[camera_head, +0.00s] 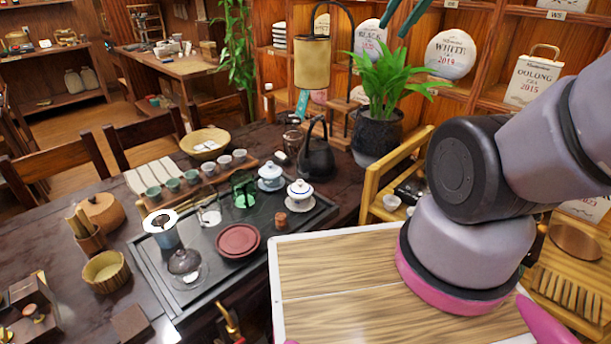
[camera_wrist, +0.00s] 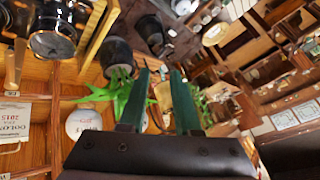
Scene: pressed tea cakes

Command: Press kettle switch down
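The black kettle (camera_head: 317,158) stands upright on the dark table, left of the potted plant, with its handle arched up. What looks like the same kettle shows at the top of the wrist view (camera_wrist: 151,32). Its switch is too small to make out. My gripper (camera_head: 392,31) shows only its green fingers at the top edge of the head view, well above the table and up and right of the kettle. In the wrist view my gripper (camera_wrist: 160,73) has its two fingers apart, with nothing held between them.
The potted plant (camera_head: 383,92) stands close to the kettle's right. A hanging cylindrical lamp (camera_head: 312,62) is above the kettle. White lidded cups (camera_head: 300,194) and a tea tray (camera_head: 210,287) lie in front. Shelves with tea cakes (camera_head: 452,54) rise behind.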

